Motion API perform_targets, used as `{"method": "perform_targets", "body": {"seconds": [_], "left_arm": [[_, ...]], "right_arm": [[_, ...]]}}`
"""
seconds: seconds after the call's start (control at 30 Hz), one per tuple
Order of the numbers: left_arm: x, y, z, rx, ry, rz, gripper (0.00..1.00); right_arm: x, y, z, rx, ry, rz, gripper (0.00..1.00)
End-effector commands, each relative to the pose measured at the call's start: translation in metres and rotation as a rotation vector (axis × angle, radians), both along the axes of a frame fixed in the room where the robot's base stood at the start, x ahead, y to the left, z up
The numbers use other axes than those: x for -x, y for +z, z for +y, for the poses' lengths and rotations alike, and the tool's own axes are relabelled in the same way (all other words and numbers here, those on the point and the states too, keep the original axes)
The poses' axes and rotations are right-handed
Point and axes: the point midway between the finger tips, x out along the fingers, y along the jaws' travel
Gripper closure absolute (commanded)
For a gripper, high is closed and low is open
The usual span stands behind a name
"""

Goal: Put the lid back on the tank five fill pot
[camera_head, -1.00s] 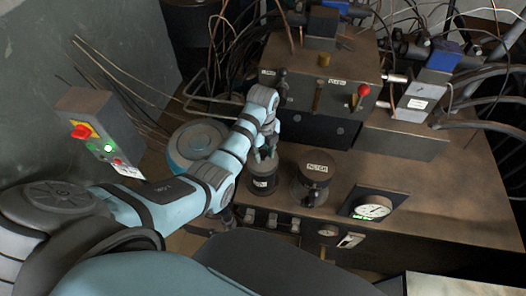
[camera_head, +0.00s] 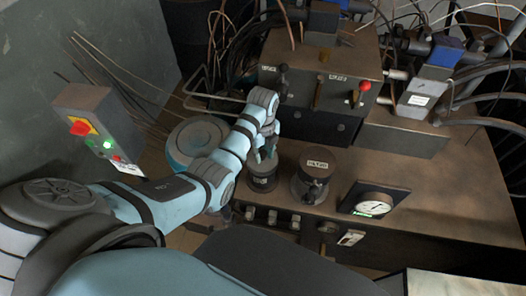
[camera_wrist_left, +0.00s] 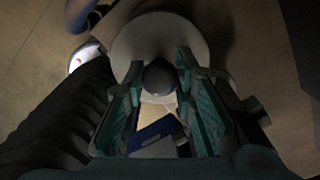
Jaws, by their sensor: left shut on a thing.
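My left gripper (camera_head: 265,152) reaches down over the left of two dark round pots (camera_head: 262,183) on the brown bench. It is shut on the dark ball knob (camera_wrist_left: 159,77) of a round grey lid (camera_wrist_left: 190,38) in the left wrist view. In the head view the lid (camera_head: 259,168) shows at the pot's top, partly hidden by the fingers. I cannot tell whether it is fully seated. The label on this pot is too small to read. My right gripper is not in view.
A second dark pot (camera_head: 314,182) with a labelled top stands close on the right. A gauge (camera_head: 372,203) lies beyond it. A valve block with a red-knobbed lever (camera_head: 364,87) rises behind. A switch box (camera_head: 98,130) and a round pale blue-rimmed drum (camera_head: 193,140) are at left.

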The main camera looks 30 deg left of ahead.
Motion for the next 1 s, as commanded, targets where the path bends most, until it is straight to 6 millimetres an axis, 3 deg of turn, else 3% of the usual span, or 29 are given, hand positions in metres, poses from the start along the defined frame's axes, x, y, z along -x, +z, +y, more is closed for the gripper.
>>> {"method": "perform_targets", "body": {"seconds": [0.13,0.17,0.3,0.53,0.67,1.0], "left_arm": [[0.0000,-0.0033,-0.0001,0.000,0.000,0.000,1.00],[0.0000,-0.0035,-0.0001,0.000,0.000,0.000,0.74],[-0.0001,-0.0030,-0.0002,0.000,0.000,-0.001,0.52],[0.0000,-0.0031,-0.0001,0.000,0.000,0.000,0.51],[0.0000,-0.0031,0.0000,0.000,0.000,0.000,0.32],[-0.0002,0.0007,0.0000,0.000,0.000,-0.001,0.32]], "right_arm": [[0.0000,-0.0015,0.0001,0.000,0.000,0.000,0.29],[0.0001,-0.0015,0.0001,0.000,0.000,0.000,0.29],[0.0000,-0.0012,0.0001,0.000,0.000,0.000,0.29],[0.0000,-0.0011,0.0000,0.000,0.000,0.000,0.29],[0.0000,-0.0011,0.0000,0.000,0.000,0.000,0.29],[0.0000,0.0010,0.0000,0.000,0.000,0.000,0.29]]}}
